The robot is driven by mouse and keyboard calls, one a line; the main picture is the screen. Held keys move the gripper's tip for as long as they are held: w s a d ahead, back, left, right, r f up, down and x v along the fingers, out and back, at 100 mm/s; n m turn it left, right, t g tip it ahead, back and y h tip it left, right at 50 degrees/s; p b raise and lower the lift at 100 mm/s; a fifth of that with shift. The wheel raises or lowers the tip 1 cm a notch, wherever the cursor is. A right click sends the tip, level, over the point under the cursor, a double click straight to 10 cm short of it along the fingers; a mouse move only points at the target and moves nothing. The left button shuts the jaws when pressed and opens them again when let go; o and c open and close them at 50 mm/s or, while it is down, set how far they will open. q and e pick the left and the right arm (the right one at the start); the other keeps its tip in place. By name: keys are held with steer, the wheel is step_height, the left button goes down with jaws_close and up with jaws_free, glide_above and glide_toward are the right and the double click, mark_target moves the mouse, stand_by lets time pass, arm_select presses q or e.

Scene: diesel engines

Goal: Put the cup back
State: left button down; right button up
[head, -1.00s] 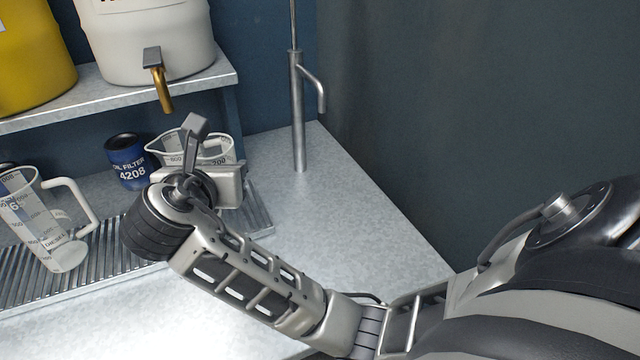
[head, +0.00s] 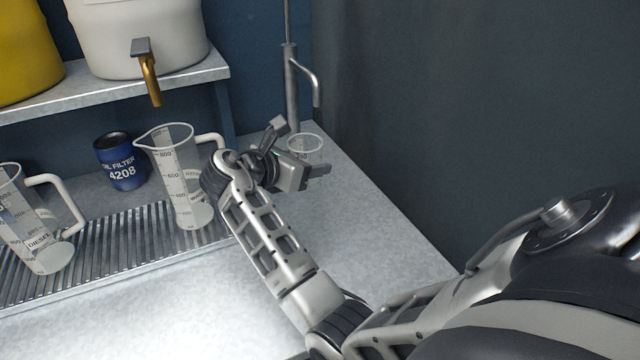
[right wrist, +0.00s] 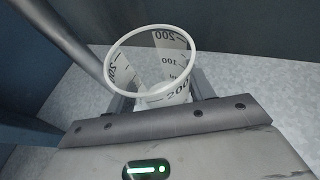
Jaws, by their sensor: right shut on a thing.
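The cup is a small clear measuring cup (head: 304,142) with a white rim and dark marks, near the counter's back right corner. In the right wrist view the cup (right wrist: 165,72) stands between the fingers, and its marks read 100 and 200. My right gripper (head: 299,153) is shut on it, with one finger on each side. The gripper hides the cup's lower part in the head view, so I cannot tell whether its base touches the counter. My left gripper is not in view.
A steel tap (head: 292,90) stands just behind the cup. A blue oil filter can (head: 120,162) stands behind. The counter's right side (head: 365,220) is clear.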

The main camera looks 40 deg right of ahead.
glide_above(320, 198)
step_height(320, 198, down, 4)
steer(key=shift+a+f, duration=0.1)
step_height(320, 198, down, 3)
steer(key=shift+f, duration=0.1)
steer(key=shift+f, duration=0.1)
steer(key=o, duration=1)
steer(key=shift+o, duration=0.2)
